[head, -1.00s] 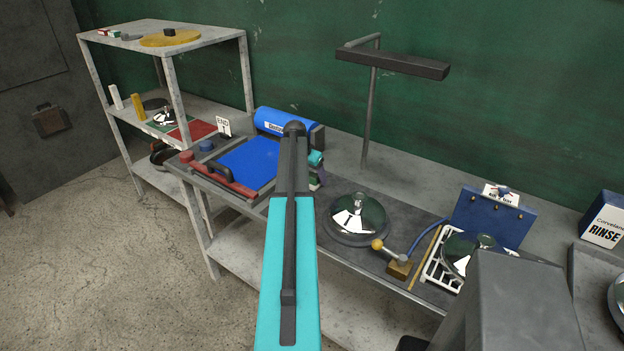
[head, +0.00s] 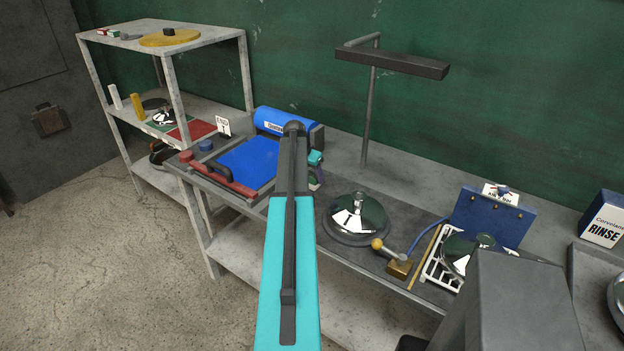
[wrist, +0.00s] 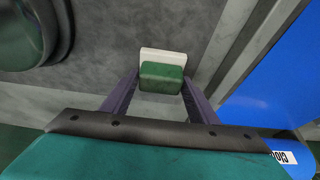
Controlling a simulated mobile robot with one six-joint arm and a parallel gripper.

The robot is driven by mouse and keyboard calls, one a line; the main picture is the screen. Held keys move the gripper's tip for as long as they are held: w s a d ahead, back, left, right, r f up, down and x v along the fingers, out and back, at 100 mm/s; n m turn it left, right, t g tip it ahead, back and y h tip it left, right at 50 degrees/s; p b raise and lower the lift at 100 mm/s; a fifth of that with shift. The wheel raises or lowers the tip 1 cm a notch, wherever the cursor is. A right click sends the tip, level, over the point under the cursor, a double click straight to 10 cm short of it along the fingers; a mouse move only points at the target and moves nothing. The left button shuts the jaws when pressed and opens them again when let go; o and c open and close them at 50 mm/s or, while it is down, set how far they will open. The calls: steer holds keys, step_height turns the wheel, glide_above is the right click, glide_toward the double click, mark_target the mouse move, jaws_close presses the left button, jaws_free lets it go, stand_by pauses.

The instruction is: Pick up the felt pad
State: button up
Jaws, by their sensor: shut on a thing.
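The felt pad (wrist: 162,76) is a small block with a green part and a white part, seen in the wrist view. My gripper (wrist: 163,84) is shut on it, with one dark finger against each side.
A blue sheet (head: 245,163) with a red-edged tray lies left of my arm, with a blue roll (head: 283,127) behind. A shiny dish lid (head: 360,213) stands to the right, near a ball-ended lever (head: 392,256). A lamp post (head: 368,120) rises behind. A shelf (head: 215,38) stands at far left.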

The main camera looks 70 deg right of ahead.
mark_target(311, 174)
steer(key=shift+r+b, duration=1.7)
steer(key=shift+r, duration=3.3)
steer(key=o, duration=0.5)
steer(key=shift+c, duration=0.2)
steer(key=c, duration=0.3)
steer(key=w+a+r+n+t+b, duration=0.15)
steer(key=w+a+n, duration=0.35)
steer(key=w+a, duration=1.2)
steer(key=w+a+r+n+t, duration=0.15)
steer(key=w+a+n, duration=0.35)
steer(key=w+a, duration=1.15)
steer(key=shift+c, duration=0.2)
steer(key=w+a+n+t+y, duration=0.1)
steer(key=w+a+n, duration=0.1)
steer(key=a, duration=1.3)
steer(key=w+a+n+y+b, duration=0.1)
steer(key=a+n, duration=0.4)
steer(key=a, duration=1)
steer(key=w+a+n+t+y, duration=0.1)
steer(key=w+a+n+y, duration=0.1)
steer(key=a, duration=1.3)
steer(key=shift+w+a+r+n+t+b, duration=0.15)
steer(key=shift+w+a+n+t+b, duration=0.25)
steer(key=shift+n, duration=0.6)
